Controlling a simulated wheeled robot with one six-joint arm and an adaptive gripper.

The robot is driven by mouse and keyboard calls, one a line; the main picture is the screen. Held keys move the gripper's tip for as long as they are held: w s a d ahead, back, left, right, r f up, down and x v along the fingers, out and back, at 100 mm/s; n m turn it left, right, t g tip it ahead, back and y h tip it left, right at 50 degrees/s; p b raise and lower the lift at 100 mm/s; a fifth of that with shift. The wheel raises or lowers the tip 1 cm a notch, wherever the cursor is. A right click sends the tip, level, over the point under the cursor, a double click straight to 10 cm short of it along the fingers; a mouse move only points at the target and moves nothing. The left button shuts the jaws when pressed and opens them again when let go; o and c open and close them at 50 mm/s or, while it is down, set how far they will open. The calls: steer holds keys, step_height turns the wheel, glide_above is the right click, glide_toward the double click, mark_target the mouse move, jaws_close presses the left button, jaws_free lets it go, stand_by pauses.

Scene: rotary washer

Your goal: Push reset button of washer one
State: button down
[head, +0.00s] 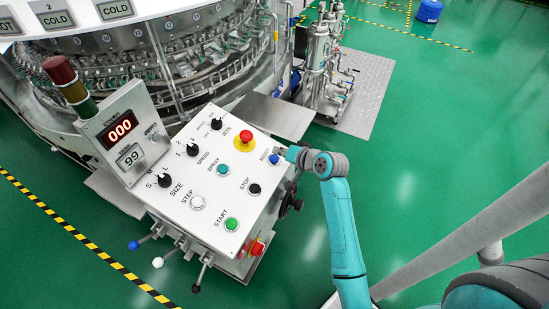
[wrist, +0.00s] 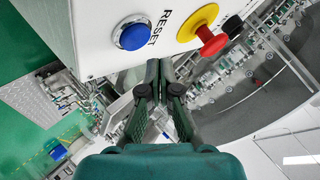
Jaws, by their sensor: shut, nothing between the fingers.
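The washer's white control panel (head: 205,205) stands before the rotary washer. Its blue reset button (head: 274,159) is at the panel's right edge. In the wrist view the same button (wrist: 132,36) shows large, unobstructed, with the word RESET beside it. My gripper (head: 288,153) is beside the button at the panel's right edge in the head view; its fingertips are small there. In the wrist view my gripper's fingers (wrist: 158,66) are shut and empty, with the tips below and slightly right of the button, apart from it in the picture.
A red emergency knob on a yellow base (head: 245,138) is left of the reset button and also shows in the wrist view (wrist: 208,36). The black stop button (head: 254,189) and green start button (head: 231,224) are lower on the panel.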

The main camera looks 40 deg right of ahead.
mark_target(282, 165)
steer(key=r, duration=0.2)
steer(key=s+r, duration=0.1)
steer(key=shift+d+r, duration=0.15)
steer(key=shift+r, duration=0.2)
stand_by(0.6)
steer(key=s+a+f+n+h, duration=0.1)
steer(key=s+a+f, duration=0.3)
steer(key=s+a, duration=0.45)
steer(key=s+a+f+n+h, duration=0.1)
steer(key=s+a+f+n, duration=0.1)
steer(key=s+a+f, duration=0.5)
steer(key=s+a+r+n+t, duration=0.1)
steer(key=s+a+r+n, duration=0.1)
steer(key=s+r, duration=0.2)
steer(key=s+a+r+n+t+y, duration=0.1)
steer(key=s+a+r+n, duration=0.2)
steer(key=s, duration=0.8)
steer(key=s+a+r+n+y, duration=0.1)
steer(key=s+a+r+n, duration=0.1)
steer(key=s+r, duration=0.5)
steer(key=shift+s+a+r+t, duration=0.15)
steer(key=shift+s+a+t, duration=0.25)
steer(key=shift+s+a, duration=0.25)
